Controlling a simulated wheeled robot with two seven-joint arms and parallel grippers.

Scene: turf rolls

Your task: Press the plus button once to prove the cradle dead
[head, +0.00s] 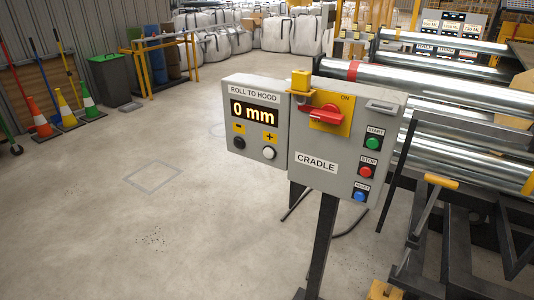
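The grey control box (346,182) labelled CRADLE stands on a dark post in the middle of the head view. Its left part, labelled ROLL TO HOOD, has a lit display (254,114) reading 0 mm. The white plus button (268,153) sits below a yellow plus label, and the black minus button (239,143) is to its left. A red switch handle (320,114) lies roughly level on a yellow plate marked ON. A yellow block (301,80) sits at the box's top edge by the handle. Neither of my grippers is in view.
Green START (373,144), red STOP (365,171) and blue RESET (359,196) buttons line the box's right side. The roller machine (440,85) stands behind it on the right. Cones (40,117) and a bin stand far left. The floor left of the box is clear.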

